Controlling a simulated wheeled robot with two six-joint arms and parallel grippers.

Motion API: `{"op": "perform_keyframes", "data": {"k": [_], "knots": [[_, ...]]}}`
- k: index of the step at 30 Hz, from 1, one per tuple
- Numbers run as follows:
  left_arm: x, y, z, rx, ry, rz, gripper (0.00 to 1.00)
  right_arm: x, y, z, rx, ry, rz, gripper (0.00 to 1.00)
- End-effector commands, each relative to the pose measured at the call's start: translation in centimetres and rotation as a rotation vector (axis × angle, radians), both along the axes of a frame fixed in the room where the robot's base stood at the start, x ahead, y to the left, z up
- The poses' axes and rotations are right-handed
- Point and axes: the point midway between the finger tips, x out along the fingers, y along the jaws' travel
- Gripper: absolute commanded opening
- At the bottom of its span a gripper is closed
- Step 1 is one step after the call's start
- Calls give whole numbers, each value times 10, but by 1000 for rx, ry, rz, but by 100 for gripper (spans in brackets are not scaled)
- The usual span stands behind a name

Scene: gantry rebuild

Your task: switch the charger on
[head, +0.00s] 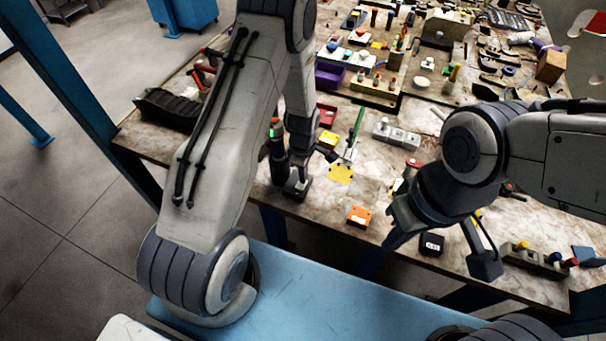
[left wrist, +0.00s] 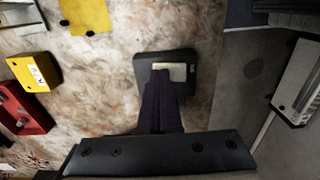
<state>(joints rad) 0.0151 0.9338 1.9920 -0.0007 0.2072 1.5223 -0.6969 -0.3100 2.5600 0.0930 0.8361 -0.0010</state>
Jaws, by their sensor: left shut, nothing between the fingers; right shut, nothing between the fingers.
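A black box with a pale label, which looks like the charger (head: 304,191), lies near the front edge of the worktable, at the foot of my left arm. In the left wrist view the charger (left wrist: 144,66) lies flat below the fingers. My left gripper (head: 299,174) is shut and empty, with its dark fingers (left wrist: 162,98) over the near part of the box and close to the label. I cannot tell whether they touch it. A switch on it is not clearly visible. My right gripper (head: 394,243) is shut and empty, near the front edge further right.
A yellow plate (head: 341,173), an orange box (head: 359,216), a yellow box (head: 327,140) and a red box (head: 326,114) lie nearby. A small black box (head: 432,244) lies by my right gripper. A white socket strip (head: 396,134) lies further back. The back of the worktable is crowded.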

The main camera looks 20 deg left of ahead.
Motion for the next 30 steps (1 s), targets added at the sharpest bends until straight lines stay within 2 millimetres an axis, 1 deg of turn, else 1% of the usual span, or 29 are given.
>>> {"op": "perform_keyframes", "data": {"k": [1, 9, 21, 23, 26, 30], "knots": [[-4, 0, -2, 0, 8, 0, 0, 0, 0, 0, 0, 0, 0, 0], [-17, 0, 2, -1, 12, 0, 0, 0, 0, 4, 0, 0, 0, 0], [-16, 1, 5, 0, 5, 0, 0, 0, 0, 6, 0, 0, 1, 0], [-16, 1, 10, 0, 5, 0, 0, 0, 0, 10, 0, 0, 1, 0], [-16, 1, 24, 0, 5, 1, 0, 0, 0, 21, 0, 0, 3, 0], [-17, 3, 53, 0, 5, 4, 0, 0, 0, 44, 0, -1, 6, 0]]}}
